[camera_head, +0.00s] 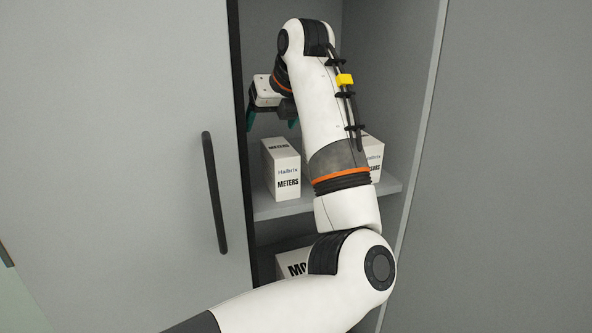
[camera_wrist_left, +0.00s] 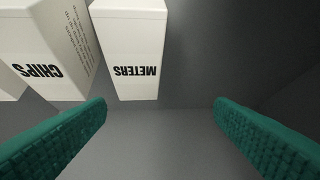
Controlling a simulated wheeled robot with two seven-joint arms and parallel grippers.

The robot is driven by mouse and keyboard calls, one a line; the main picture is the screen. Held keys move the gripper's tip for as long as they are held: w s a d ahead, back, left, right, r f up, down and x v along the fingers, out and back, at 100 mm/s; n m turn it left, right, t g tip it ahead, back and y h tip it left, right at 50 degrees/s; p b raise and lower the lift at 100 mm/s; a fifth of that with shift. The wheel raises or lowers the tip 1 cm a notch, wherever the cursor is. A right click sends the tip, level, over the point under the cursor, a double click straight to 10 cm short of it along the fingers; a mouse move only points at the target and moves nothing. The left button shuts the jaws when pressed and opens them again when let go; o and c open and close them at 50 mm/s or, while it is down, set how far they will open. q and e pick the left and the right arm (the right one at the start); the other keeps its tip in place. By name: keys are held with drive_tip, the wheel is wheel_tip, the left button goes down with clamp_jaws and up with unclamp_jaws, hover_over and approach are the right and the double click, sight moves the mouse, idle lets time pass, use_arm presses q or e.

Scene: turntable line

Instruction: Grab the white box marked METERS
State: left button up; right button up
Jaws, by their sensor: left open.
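The white box marked METERS (camera_head: 283,170) stands upright on the cabinet shelf in the head view. It also shows in the left wrist view (camera_wrist_left: 128,50), upside down at the top, left of centre. My left gripper (camera_head: 270,118) is inside the cabinet, above and behind the box's left side in the head picture. In the wrist view its two green fingers (camera_wrist_left: 160,125) are wide apart with nothing between them. The METERS box lies beyond the fingertips, nearer the left finger. My right gripper is not in view.
A white box marked CHIPS (camera_wrist_left: 48,45) stands beside METERS in the wrist view. Another white box (camera_head: 373,158) is partly behind my arm on the shelf (camera_head: 290,208). A lower box (camera_head: 290,265) is below. A door with a dark handle (camera_head: 214,192) is at left.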

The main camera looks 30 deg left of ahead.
sight(278, 157)
use_arm(q)
drive_tip(key=d+h, duration=0.2)
drive_tip(key=d, duration=0.1)
drive_tip(key=shift+s+r+m, duration=0.1)
drive_tip(key=shift+r+m, duration=0.1)
drive_tip(key=shift+m, duration=0.2)
drive_tip(key=shift+f+h, duration=0.3)
drive_tip(key=x, duration=1.1)
drive_tip(key=shift+a+f+b, duration=0.1)
drive_tip(key=shift+a+b, duration=0.15)
drive_tip(key=shift+b, duration=0.15)
drive_tip(key=shift+d, duration=0.1)
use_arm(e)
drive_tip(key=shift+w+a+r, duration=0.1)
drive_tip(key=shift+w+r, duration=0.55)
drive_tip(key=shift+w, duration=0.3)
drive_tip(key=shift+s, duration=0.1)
use_arm(q)
drive_tip(key=c, duration=1.3)
